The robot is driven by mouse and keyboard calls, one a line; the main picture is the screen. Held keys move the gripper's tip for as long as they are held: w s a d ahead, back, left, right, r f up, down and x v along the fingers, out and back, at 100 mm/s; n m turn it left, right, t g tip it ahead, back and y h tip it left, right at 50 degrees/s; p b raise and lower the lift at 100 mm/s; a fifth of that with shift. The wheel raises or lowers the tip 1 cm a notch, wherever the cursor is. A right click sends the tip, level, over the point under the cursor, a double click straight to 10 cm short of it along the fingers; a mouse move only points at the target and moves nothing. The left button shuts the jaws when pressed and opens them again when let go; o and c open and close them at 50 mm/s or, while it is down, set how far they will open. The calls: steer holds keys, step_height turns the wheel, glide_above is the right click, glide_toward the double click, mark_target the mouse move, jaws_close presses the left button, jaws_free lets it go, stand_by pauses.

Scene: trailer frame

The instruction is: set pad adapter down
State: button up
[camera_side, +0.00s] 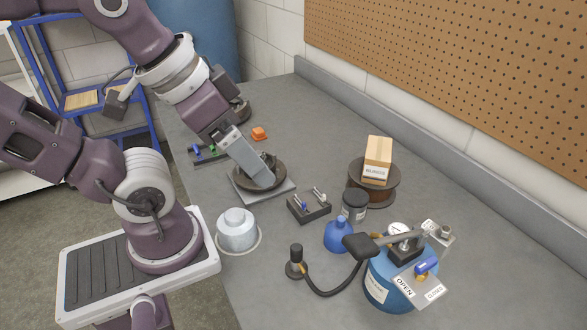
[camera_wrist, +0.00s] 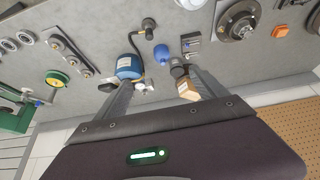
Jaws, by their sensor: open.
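No part is marked as the pad adapter; a small orange piece (camera_side: 259,134) may be it, but I cannot be sure. It rests on the grey bench behind the dark round hub and also shows at the upper right of the wrist view (camera_wrist: 282,31). My gripper (camera_side: 262,181) appears over the hub in the side view and hides part of it. In the wrist view my gripper (camera_wrist: 160,72) has its two fingers wide apart, with nothing held between them. Any contact with the hub cannot be told.
The dark hub (camera_side: 272,176) is on a grey square plate (camera_side: 244,193). A silver canister (camera_side: 237,233), a small tool block (camera_side: 308,208), a blue bottle (camera_side: 338,236), a blue tank (camera_side: 376,287) and a boxed reel (camera_side: 371,190) stand nearby. The back right of the bench (camera_side: 320,125) is clear.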

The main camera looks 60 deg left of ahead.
steer(key=shift+a, duration=0.1)
steer(key=w+a+f+m+g+y, duration=0.2)
steer(key=w+a+f+m+y, duration=0.2)
steer(key=w+a+m, duration=0.15)
steer(key=m+t+y, duration=0.2)
steer(key=m+y, duration=0.1)
steer(key=m, duration=1.4)
glide_above(357, 199)
steer(key=s+a, duration=0.3)
steer(key=s, duration=0.2)
step_height(357, 199, down, 12)
steer(key=r, duration=0.1)
steer(key=w+d+f+m, duration=0.1)
steer(key=f, duration=0.1)
steer(key=w+d+f+m+t+h, duration=0.1)
steer(key=f+m, duration=0.1)
steer(key=f, duration=0.1)
steer(key=w+d+f+m, duration=0.1)
steer(key=f+m, duration=0.1)
steer(key=shift+w+d+f+m, duration=0.15)
steer(key=shift+w+f+m, duration=0.1)
steer(key=shift+f, duration=0.1)
steer(key=x, duration=0.7)
steer(key=shift+d+f, duration=0.15)
steer(key=shift+d, duration=0.2)
jaws_close()
